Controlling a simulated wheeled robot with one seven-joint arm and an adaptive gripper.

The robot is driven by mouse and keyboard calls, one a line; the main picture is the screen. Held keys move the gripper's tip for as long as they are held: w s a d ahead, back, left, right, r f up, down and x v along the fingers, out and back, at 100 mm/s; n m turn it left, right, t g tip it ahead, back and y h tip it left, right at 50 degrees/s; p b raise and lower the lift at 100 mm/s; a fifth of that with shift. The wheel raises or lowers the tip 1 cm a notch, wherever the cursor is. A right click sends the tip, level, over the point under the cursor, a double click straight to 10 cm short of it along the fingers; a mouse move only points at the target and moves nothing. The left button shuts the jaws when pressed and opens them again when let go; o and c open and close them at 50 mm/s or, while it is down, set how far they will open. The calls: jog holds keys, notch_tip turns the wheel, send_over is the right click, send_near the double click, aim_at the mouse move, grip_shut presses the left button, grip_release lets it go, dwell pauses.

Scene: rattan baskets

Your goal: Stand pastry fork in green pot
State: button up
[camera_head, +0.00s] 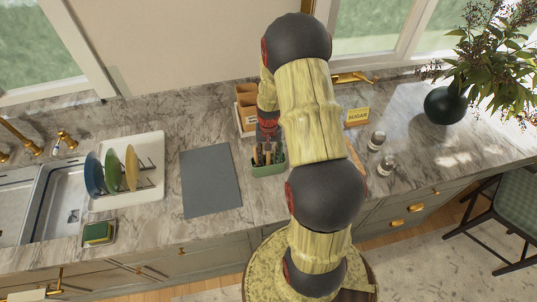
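The green pot (267,170) stands on the marble counter near its front edge, left of my arm. Several thin upright items with brownish or dark ends show at its mouth, too small to tell apart. I cannot single out the pastry fork. My gripper (268,138) points down just above and behind the pot's mouth. It is small and dark in this view, so I cannot tell whether its fingers are open, shut or holding something. My arm hides the counter just right of the pot.
A wooden box (246,105) stands behind the pot. A grey mat (210,182) lies to the left, then a rack with plates (131,167) by the sink (62,206). Two shakers (377,140), a sugar box (357,116) and a dark vase (444,105) stand to the right.

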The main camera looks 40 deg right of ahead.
notch_tip(320, 180, up, 12)
jog(key=shift+f, duration=0.15)
dwell(0.7)
jog(key=s+a+r+n+t+b, duration=0.2)
jog(key=s+a+n+b, duration=0.2)
jog(key=s+a+b, duration=0.3)
jog(key=s+a+r+n+t+b, duration=0.3)
jog(key=s+a+b, duration=0.4)
jog(key=a+b, duration=0.8)
jog(key=shift+s+a+n+t, duration=0.25)
jog(key=shift+a+n, duration=0.55)
jog(key=shift+a, duration=1.7)
